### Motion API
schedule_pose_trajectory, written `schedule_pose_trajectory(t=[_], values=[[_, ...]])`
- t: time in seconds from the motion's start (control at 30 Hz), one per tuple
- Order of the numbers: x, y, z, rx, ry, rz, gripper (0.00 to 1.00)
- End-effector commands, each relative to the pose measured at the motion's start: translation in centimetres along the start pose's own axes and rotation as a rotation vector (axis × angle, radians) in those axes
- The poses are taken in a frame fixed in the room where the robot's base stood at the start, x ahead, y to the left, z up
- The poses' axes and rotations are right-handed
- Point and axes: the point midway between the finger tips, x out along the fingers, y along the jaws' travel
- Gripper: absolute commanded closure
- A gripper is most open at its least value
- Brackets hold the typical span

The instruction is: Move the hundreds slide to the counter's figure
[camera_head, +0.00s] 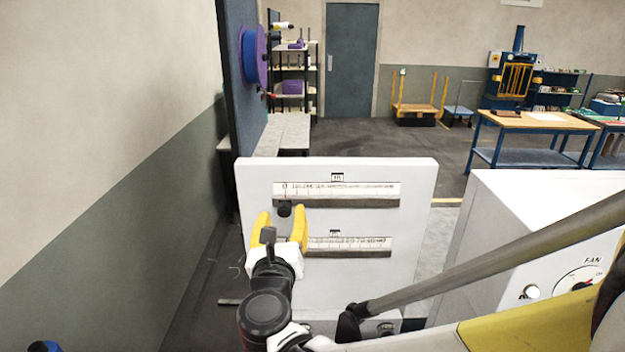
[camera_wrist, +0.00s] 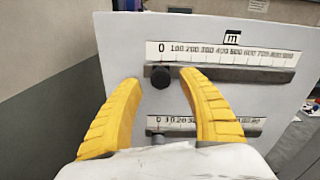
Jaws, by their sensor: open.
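The hundreds slide has a dark round knob (camera_head: 285,209) on the upper rail of a white upright panel (camera_head: 415,215). The wrist view also shows this knob (camera_wrist: 160,77), below the 0 of the upper scale (camera_wrist: 222,53), which is marked in hundreds. My gripper (camera_head: 281,222) is open, with its yellow fingers pointing at the panel. In the wrist view the fingertips (camera_wrist: 160,84) lie to either side of the knob; I cannot tell how deep they reach or whether they touch it. I cannot make out a counter's figure in either view.
A lower rail has a scale in tens (camera_wrist: 215,121), with a partly hidden knob (camera_wrist: 158,138) near its 0. A white cabinet marked FAN (camera_head: 500,235) stands at the right. A grey wall (camera_head: 120,250) runs along the left. A wooden-topped table (camera_head: 540,123) stands far behind.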

Motion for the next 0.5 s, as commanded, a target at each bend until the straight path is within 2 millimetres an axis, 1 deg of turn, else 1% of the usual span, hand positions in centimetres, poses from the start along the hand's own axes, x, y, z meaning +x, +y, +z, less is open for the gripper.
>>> schedule_pose_trajectory(t=[0.03,0.1,0.2,0.3,0.5], values=[[1.0,-0.2,0.0,0.001,0.001,-0.003,0.52],[2.0,-0.1,0.0,0.001,0.001,-0.002,0.52],[3.0,-0.1,0.0,0.001,0.001,-0.001,0.52],[3.5,-0.1,0.0,0.002,0.001,0.000,0.52],[3.6,-0.1,0.0,0.002,0.001,0.000,0.52]])
